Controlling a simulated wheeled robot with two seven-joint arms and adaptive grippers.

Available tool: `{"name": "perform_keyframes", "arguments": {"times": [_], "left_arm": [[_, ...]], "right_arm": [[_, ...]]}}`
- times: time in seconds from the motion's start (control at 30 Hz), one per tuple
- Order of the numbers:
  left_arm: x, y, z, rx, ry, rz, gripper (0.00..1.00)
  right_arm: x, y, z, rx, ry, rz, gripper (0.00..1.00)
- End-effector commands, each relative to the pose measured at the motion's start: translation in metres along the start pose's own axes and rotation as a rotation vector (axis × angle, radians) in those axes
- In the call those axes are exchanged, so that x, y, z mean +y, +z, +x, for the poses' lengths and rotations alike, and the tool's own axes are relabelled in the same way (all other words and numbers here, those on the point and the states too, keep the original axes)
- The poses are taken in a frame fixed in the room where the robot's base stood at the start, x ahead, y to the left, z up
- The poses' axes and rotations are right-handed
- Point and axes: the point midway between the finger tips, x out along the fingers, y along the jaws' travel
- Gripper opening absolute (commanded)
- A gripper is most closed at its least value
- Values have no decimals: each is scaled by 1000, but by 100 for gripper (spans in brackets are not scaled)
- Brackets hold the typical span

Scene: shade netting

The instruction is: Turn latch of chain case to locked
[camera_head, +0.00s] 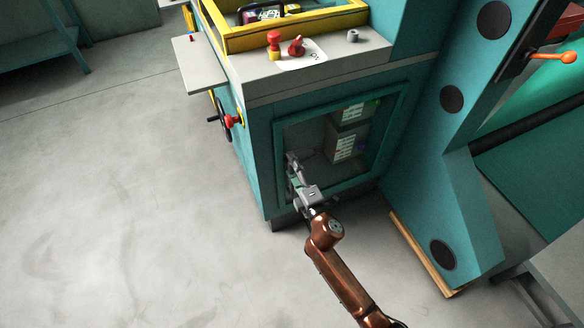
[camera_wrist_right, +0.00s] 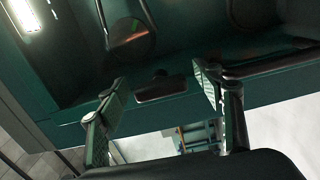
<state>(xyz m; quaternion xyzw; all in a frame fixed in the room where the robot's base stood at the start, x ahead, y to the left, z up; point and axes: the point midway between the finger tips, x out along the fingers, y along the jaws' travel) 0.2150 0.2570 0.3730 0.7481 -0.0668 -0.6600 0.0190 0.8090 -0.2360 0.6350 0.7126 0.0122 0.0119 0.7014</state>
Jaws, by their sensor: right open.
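The chain case is a teal cabinet front (camera_head: 262,150) with a framed, see-through door (camera_head: 387,143) below a grey top. My right gripper (camera_head: 295,178) is at the left side of this door, in front of its frame. In the right wrist view, my right gripper (camera_wrist_right: 160,90) is open, with its two fingers apart. A small dark latch-like piece (camera_wrist_right: 160,86) on the teal frame shows between the fingertips. I cannot tell whether the fingers touch it, nor how it is turned. In the head view the gripper hides this spot. My left gripper is not in view.
A red knob (camera_head: 296,46) and a red button (camera_head: 274,42) sit on the grey top. A handwheel (camera_head: 222,119) sticks out at the left side under a grey shelf (camera_head: 196,66). A teal machine column (camera_head: 460,130) stands at the right.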

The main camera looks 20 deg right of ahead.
Motion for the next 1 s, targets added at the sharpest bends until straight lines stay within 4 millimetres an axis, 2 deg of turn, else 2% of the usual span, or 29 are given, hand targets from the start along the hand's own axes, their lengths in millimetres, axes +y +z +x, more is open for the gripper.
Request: {"name": "perform_keyframes", "arguments": {"times": [0.17, 0.4, 0.6, 0.8, 1.0], "left_arm": [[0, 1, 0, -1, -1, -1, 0], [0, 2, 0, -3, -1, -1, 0], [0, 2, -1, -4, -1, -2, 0], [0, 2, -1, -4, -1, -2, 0], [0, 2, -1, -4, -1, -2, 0]], "right_arm": [[-1, 0, -17, 0, -1, -1, 61], [-2, 0, -67, -1, -3, 1, 61], [-2, 0, -102, -1, -2, 1, 61], [-1, 0, -118, 0, -1, 1, 61], [-1, 0, -120, 0, -1, 0, 61]]}}
